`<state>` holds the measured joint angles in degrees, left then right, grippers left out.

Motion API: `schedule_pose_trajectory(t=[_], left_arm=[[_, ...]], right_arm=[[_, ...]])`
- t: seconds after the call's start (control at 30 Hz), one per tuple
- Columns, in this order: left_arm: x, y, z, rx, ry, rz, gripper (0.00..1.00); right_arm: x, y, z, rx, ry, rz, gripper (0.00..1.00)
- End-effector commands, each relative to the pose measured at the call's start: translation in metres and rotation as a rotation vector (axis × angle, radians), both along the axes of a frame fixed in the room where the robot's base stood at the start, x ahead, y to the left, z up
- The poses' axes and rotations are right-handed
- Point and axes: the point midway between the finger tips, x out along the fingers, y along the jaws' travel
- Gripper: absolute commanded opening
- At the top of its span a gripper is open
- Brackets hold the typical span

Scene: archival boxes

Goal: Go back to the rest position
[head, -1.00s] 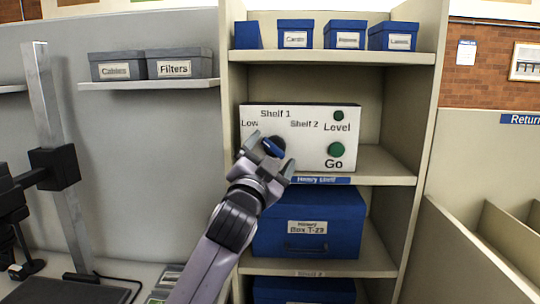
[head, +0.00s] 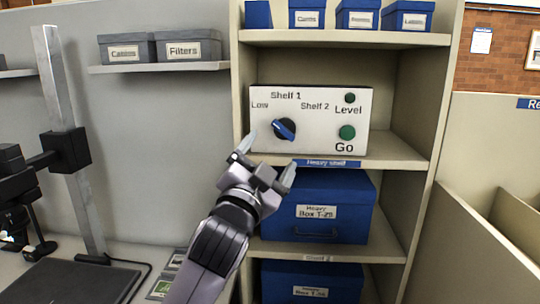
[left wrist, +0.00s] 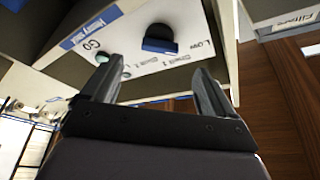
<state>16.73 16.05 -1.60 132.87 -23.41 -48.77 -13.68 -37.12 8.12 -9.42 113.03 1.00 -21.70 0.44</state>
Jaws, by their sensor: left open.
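My left gripper (head: 262,166) is open and empty in the head view, in front of and below the white control panel (head: 325,132). The panel has a blue-and-black knob (head: 285,129) with labels Low, Shelf 1 and Shelf 2 around it, a green Level button (head: 350,98) and a green Go button (head: 347,132). The fingers are apart from the knob in the head view. In the left wrist view, the open fingers (left wrist: 155,85) show with the knob (left wrist: 160,39) beyond them and nothing between them. My right gripper is out of view.
The panel stands on a shelf of a beige unit (head: 440,110). A blue box (head: 330,225) sits on the shelf below, another lower down. Small blue boxes (head: 357,17) stand on top. Grey boxes (head: 190,46) sit on a wall shelf at left. A metal post (head: 68,140) stands at far left.

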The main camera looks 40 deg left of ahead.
Motion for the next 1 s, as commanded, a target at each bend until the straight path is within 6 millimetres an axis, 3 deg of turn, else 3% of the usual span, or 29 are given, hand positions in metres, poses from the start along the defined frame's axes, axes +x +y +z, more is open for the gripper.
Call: schedule_pose_trajectory(t=[0.37, 0.5, 0.57, 0.77, 0.87, 1.0], left_arm=[[0.001, 0.0, -0.001, 0.0, 0.002, -0.001, 0.87], [0.007, -0.006, -0.022, -0.018, 0.05, -0.032, 0.87], [0.011, -0.012, -0.045, -0.038, 0.099, -0.062, 0.87], [0.008, -0.044, -0.163, -0.181, 0.333, -0.202, 0.87], [-0.011, -0.062, -0.224, -0.278, 0.45, -0.26, 0.87], [-0.057, -0.086, -0.304, -0.436, 0.608, -0.314, 0.87]], right_arm=[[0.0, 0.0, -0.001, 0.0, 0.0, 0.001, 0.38], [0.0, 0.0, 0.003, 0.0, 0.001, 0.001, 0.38], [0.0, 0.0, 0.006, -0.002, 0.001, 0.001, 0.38], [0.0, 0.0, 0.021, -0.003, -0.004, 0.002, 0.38], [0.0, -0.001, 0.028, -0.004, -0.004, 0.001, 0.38], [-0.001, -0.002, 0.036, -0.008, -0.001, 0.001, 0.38]])
